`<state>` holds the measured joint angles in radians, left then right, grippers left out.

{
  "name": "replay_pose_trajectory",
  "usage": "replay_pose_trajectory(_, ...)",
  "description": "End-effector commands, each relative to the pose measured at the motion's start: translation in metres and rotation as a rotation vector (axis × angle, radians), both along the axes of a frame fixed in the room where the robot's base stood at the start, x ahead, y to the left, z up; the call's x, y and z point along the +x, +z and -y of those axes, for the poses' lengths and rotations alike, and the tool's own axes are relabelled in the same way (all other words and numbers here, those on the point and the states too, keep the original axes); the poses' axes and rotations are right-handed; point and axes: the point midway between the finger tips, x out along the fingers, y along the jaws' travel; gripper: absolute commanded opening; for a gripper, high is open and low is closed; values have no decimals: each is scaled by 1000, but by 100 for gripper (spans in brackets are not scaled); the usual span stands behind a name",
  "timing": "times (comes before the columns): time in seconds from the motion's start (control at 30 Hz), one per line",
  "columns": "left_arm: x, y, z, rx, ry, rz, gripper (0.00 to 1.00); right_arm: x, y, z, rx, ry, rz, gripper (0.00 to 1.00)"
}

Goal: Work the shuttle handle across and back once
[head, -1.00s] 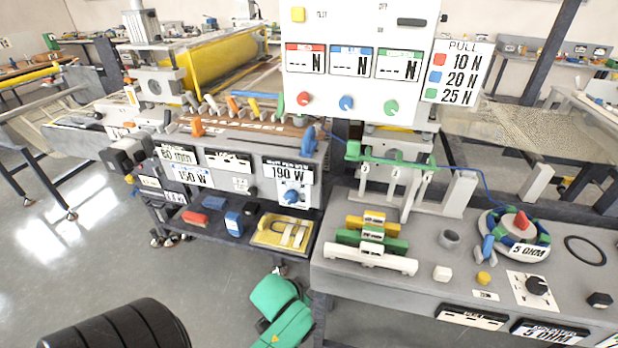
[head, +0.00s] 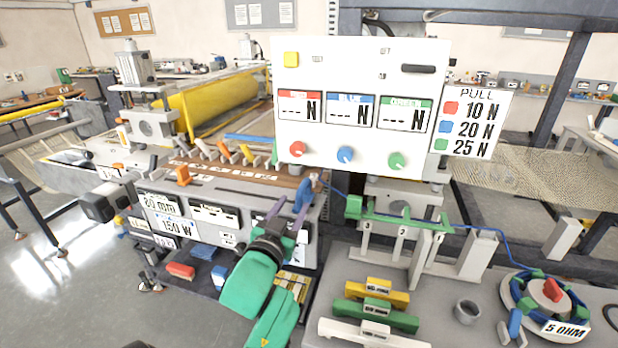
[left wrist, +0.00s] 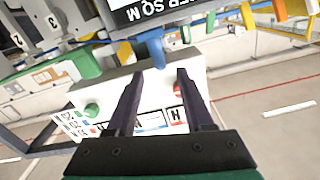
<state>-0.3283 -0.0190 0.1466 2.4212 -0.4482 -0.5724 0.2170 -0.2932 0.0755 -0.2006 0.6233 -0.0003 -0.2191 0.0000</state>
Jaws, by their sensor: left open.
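My left gripper (head: 284,214) is open in front of the right end of the grey bench machine (head: 220,187). A blue upright handle (head: 304,194) stands at that end, just beyond my fingertips. In the left wrist view the blue handle (left wrist: 151,50) shows between and ahead of the two dark fingers (left wrist: 158,84); no grip on it shows. An orange handle (head: 183,175) stands at the machine's left end. No label shows which is the shuttle handle. My arm hides part of the machine's front labels. My right gripper is not in view.
A white panel (head: 360,72) with knobs rises behind the bench. A green bar (head: 395,216) on numbered grey posts stands to the right. A blue wire (head: 470,228) runs from near the blue handle to a reel (head: 548,303). Yellow, green and white blocks (head: 378,317) lie in front.

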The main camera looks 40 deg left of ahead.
Motion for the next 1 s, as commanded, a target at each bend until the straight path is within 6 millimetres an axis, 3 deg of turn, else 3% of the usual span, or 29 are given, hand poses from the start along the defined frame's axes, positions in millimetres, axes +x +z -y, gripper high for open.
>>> replay_pose_trajectory(0.2, 55, 5, -22, 0, 1, 0, 52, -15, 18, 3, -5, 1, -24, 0)
replay_pose_trajectory(0.4, 98, 3, -40, -1, 1, -2, 52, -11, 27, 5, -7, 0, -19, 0)
replay_pose_trajectory(0.53, 111, 1, -45, -1, 0, -2, 52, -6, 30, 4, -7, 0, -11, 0)
replay_pose_trajectory(0.8, 114, -1, -46, -1, 1, -4, 52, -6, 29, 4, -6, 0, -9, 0)
replay_pose_trajectory(0.93, 114, -1, -46, -1, 1, -4, 2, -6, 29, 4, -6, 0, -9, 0)
replay_pose_trajectory(1.0, 113, -1, -46, -1, 1, -4, 0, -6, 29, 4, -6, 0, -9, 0)
